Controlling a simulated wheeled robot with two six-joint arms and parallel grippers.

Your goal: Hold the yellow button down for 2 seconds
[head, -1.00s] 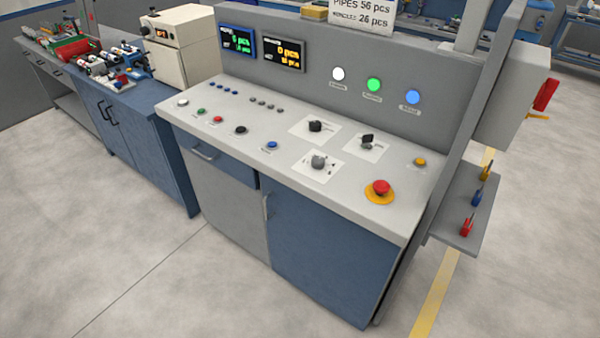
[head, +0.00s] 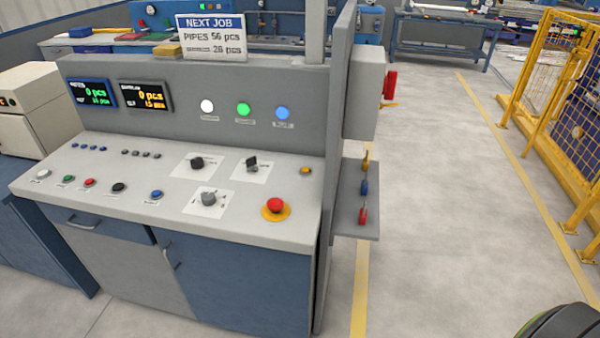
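The yellow button (head: 306,170) is a small round button at the right end of the sloping grey control panel (head: 140,212). It sits above and to the right of the red emergency-stop knob (head: 275,204), which has a yellow ring around it. Nothing touches the yellow button. Neither of my grippers shows in the head view.
Other buttons and rotary switches share the panel, including a blue button (head: 156,195) and a grey switch (head: 209,198). A side shelf (head: 350,222) with padlock-like items juts out at right. Open floor (head: 440,200) lies right, bounded by a yellow fence (head: 545,95).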

